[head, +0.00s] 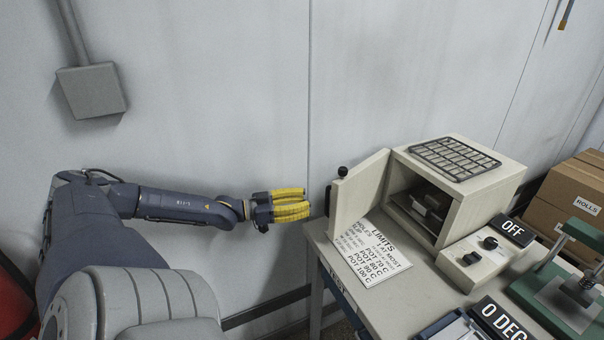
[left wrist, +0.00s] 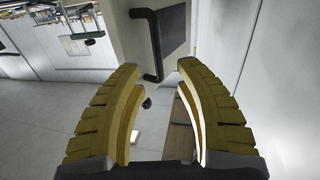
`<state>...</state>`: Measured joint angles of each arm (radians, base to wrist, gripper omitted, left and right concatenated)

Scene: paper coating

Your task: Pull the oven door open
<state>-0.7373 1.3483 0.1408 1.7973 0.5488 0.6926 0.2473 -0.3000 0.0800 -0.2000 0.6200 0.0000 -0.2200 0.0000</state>
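The oven (head: 460,205) is a cream box on the table. Its door (head: 360,190) stands swung open to the left, and the dark interior shows. A black handle (head: 328,200) is on the door's outer side, with a black knob (head: 342,171) at its top. My left gripper (head: 308,202), with yellow fingers, is just left of the door, apart from the handle as far as I can see. In the left wrist view, the fingers are spread with nothing between them, and a black bar handle (left wrist: 156,45) is ahead of the tips. My right gripper is not in view.
A wire rack (head: 455,158) lies on the oven. A LIMITS sheet (head: 370,252) lies on the table (head: 345,278) before the door. A control box (head: 485,255) with an OFF sign and a green press (head: 565,290) stand right. The wall is close behind my left arm.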

